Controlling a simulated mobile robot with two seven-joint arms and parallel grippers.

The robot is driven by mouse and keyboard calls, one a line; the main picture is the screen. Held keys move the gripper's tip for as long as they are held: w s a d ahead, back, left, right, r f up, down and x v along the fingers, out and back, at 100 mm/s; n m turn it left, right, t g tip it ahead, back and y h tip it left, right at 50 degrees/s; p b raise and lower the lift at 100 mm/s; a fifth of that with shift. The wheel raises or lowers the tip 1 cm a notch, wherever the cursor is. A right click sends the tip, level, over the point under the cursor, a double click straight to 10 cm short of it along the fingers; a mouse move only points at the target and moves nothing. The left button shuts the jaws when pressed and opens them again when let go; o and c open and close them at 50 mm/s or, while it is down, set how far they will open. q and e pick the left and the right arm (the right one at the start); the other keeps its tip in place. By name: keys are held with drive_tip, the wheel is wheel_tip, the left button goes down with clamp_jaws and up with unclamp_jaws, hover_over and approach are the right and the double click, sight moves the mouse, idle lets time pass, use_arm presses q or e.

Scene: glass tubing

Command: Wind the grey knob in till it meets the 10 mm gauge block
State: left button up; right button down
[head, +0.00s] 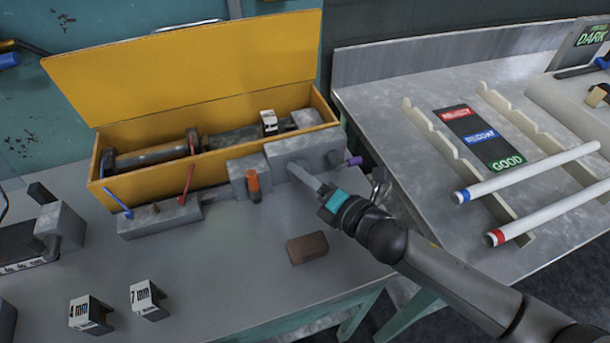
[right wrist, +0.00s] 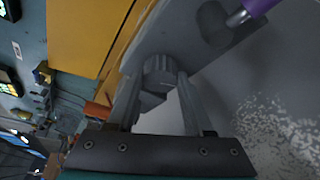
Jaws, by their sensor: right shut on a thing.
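The grey knob (right wrist: 159,66) is a ribbed cylinder on the machine's side, seen in the right wrist view. My right gripper (right wrist: 157,84) is shut on it, one finger on each side. In the head view the right gripper (head: 297,173) reaches the grey housing (head: 300,150), and its fingers hide the knob. A white-faced gauge block (head: 269,122) stands in the yellow box by the machine; its label is too small to read. Its contact with any stop cannot be told. My left gripper is not in view.
Blocks marked 4 mm (head: 88,314) and 7 mm (head: 147,299) stand at the front left. A brown block (head: 307,248) lies below my right gripper. An orange handle (head: 252,181) and a purple handle (head: 353,161) flank the housing. White tubes (head: 525,174) lie on the right bench.

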drive_tip(key=shift+c, duration=1.5)
unclamp_jaws()
drive_tip(key=shift+s, duration=0.15)
drive_tip(key=v, duration=1.2)
drive_tip(key=shift+s+d, duration=0.15)
drive_tip(key=shift+s, duration=0.1)
drive_tip(key=shift+v, duration=1.25)
drive_tip(key=shift+r, duration=0.1)
